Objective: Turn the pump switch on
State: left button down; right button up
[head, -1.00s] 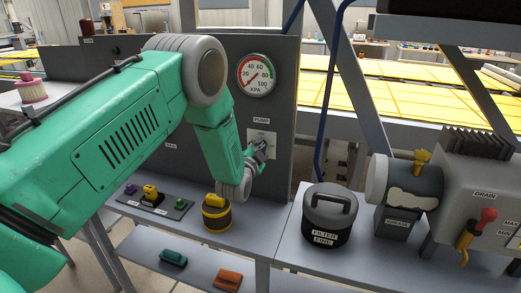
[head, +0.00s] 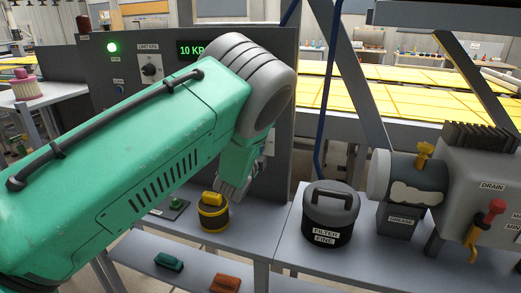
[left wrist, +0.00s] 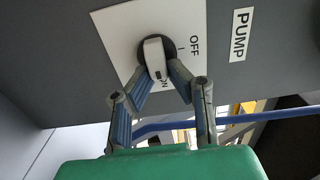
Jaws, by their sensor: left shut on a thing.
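The pump switch (left wrist: 154,52) shows in the left wrist view as a light knob with a dark round base on a white plate (left wrist: 118,32). The plate reads OFF and ON, and the knob's lower end lies close to the ON mark. A PUMP label (left wrist: 239,35) is beside the plate. My left gripper (left wrist: 163,73) is shut on the knob, with its two fingers at the knob's lower end. My right gripper is not in view.
The grey panel (head: 130,78) carries a lit green lamp (head: 112,47), a dial (head: 150,68) and a green display (head: 190,50) starting with 10. A filter canister (head: 330,213), a yellow-topped cylinder (head: 213,212) and a grease unit (head: 398,218) stand on the bench.

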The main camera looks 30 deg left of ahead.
pick_arm(q)
jog(key=shift+s+d+f, duration=0.1)
jog(key=shift+d+f, duration=0.05)
jog(key=shift+f, duration=0.2)
jog(key=c, duration=1.7)
grip_release()
jog(key=shift+c, duration=0.2)
jog(key=shift+o, duration=1)
jog(key=shift+r, duration=0.1)
jog(key=v, duration=1.1)
jog(key=shift+s, duration=0.35)
